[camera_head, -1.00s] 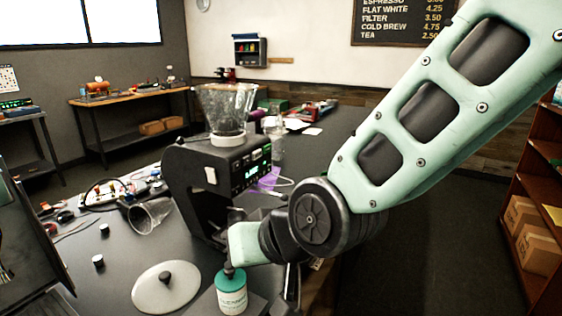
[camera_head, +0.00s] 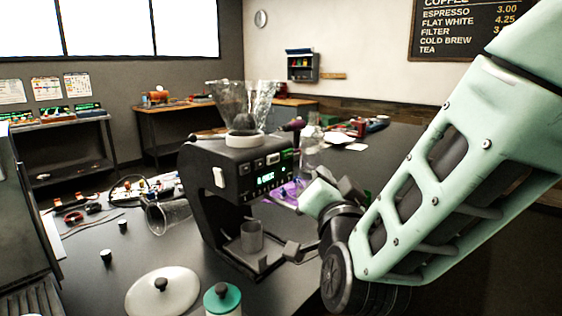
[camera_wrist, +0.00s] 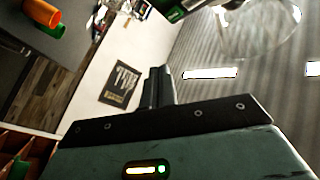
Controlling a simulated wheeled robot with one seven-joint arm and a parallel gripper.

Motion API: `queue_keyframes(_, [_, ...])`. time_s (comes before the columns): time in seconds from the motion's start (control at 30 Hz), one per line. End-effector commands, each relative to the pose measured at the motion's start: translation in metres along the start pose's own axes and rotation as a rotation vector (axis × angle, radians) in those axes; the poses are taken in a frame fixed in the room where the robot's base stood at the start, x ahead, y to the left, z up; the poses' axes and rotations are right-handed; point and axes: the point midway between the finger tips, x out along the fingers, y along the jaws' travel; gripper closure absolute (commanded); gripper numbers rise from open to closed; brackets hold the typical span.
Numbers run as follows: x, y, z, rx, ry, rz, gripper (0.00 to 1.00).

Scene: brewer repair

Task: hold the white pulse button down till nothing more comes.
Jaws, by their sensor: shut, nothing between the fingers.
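The black grinder (camera_head: 205,205) stands on the dark counter in the head view, with a clear hopper (camera_head: 240,103) on top. A white rectangular button (camera_head: 219,177) is on its left-hand face. Smaller pale buttons (camera_head: 272,158) are on the front panel above a lit green display (camera_head: 268,181); I cannot read which is marked pulse. A grey cup (camera_head: 252,237) stands under the grinder's head. My gripper (camera_head: 338,180) is right of the grinder, apart from the buttons. Its fingers are together and empty in the wrist view (camera_wrist: 158,88), pointing away from the buttons.
A white round lid (camera_head: 160,293) and a teal-topped jar (camera_head: 222,299) are at the front. A tipped glass vessel (camera_head: 168,216) lies left of the grinder. A purple item (camera_head: 285,193) and a clear bottle (camera_head: 310,150) are behind my gripper.

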Motion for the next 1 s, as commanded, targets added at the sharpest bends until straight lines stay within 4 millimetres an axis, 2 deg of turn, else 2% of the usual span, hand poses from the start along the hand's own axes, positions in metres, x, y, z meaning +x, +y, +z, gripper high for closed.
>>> queue_keyframes(0.37, [0.007, -0.006, 0.004, -0.001, -0.002, 0.000, 1.00])
queue_keyframes(0.8, [0.047, -0.033, 0.035, -0.001, -0.002, 0.000, 1.00])
queue_keyframes(1.0, [0.058, -0.042, 0.043, 0.000, -0.002, 0.000, 1.00])
